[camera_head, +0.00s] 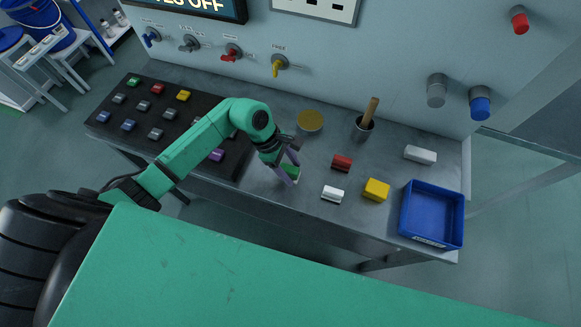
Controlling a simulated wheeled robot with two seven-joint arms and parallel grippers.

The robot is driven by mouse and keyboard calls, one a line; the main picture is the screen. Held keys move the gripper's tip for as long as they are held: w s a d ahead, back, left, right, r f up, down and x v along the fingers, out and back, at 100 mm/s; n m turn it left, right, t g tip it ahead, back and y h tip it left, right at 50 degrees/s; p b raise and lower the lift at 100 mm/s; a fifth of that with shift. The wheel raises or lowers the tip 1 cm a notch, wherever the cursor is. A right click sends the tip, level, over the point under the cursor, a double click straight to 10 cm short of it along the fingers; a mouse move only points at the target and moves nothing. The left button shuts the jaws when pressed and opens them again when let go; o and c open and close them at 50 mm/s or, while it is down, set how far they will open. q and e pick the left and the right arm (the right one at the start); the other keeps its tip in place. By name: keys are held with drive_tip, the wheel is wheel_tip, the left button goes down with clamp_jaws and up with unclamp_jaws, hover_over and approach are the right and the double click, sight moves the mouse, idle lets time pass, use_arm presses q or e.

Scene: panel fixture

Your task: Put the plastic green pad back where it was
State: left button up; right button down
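A small green pad (291,171) is at the front middle of the grey metal table. My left gripper (289,168) reaches down over it with its purple fingers on either side of it. The fingers and wrist hide part of the pad, and I cannot tell whether they press on it or whether it is off the table. A black board (107,111) on the left of the table carries rows of coloured pads. A different green pad (134,82) sits at its far left corner. My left arm covers part of the board. My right gripper is not in view.
Right of the gripper are a red block (342,163), a white block (332,194), a yellow block (376,190), another white block (420,155) and a blue tray (432,216). Behind stand a yellow disc (310,121) and a metal cup (363,127) with a wooden handle.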

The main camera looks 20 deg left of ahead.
use_arm(q)
drive_tip(key=shift+r, duration=0.2)
drive_tip(key=shift+w+a+r, duration=0.1)
drive_tip(key=shift+a+r, duration=0.1)
drive_tip(key=b+v, duration=0.3)
drive_tip(key=v, duration=0.8)
drive_tip(key=shift+r, duration=0.25)
